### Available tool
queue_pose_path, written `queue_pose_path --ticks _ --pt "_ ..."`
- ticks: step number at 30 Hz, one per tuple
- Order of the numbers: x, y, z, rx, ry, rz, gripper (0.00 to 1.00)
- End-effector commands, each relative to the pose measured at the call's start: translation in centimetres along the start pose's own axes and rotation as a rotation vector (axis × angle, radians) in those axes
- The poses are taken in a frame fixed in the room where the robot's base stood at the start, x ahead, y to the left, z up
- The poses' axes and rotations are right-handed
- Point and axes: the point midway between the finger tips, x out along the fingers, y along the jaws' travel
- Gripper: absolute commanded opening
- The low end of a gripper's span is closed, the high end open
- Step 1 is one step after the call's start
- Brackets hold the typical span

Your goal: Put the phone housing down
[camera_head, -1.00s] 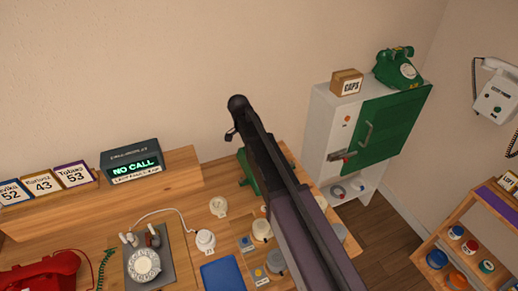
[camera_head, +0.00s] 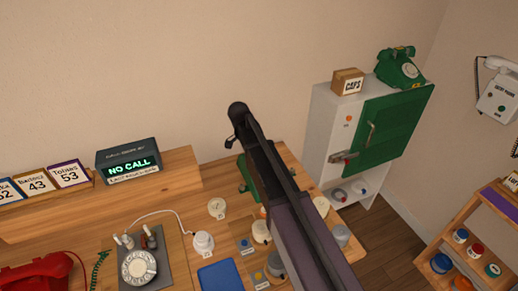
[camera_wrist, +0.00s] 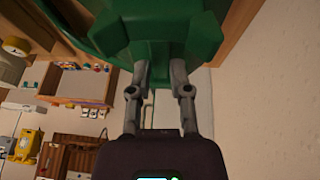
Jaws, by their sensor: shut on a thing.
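The green phone housing (camera_wrist: 155,35) fills the top of the wrist view. My gripper (camera_wrist: 160,78) is shut on it, with one grey finger on each side of its near part. In the head view a green edge of the housing (camera_head: 245,175) shows beside my dark arm, over the right part of the wooden desk (camera_head: 120,220). The arm hides most of the housing and the gripper there. I cannot tell whether the housing touches the desk.
Caps and small pots (camera_head: 260,232), a blue mat (camera_head: 219,276) and a dial unit (camera_head: 139,266) lie on the desk. A red phone (camera_head: 38,275) is at left. A white cabinet (camera_head: 325,125) with a green door and a wooden shelf (camera_head: 452,232) stand to the right.

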Motion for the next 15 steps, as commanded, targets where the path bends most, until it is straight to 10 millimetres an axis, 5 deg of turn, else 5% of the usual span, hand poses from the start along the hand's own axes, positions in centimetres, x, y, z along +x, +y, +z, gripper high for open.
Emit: queue_pose_path --ticks 1,4,15 --pt "0.09 -0.01 0.04 0.0 0.0 0.0 0.31" --pt "0.04 -0.01 0.02 0.0 0.0 0.0 0.6" --pt "0.02 -0.01 0.01 0.0 0.0 0.0 0.6"
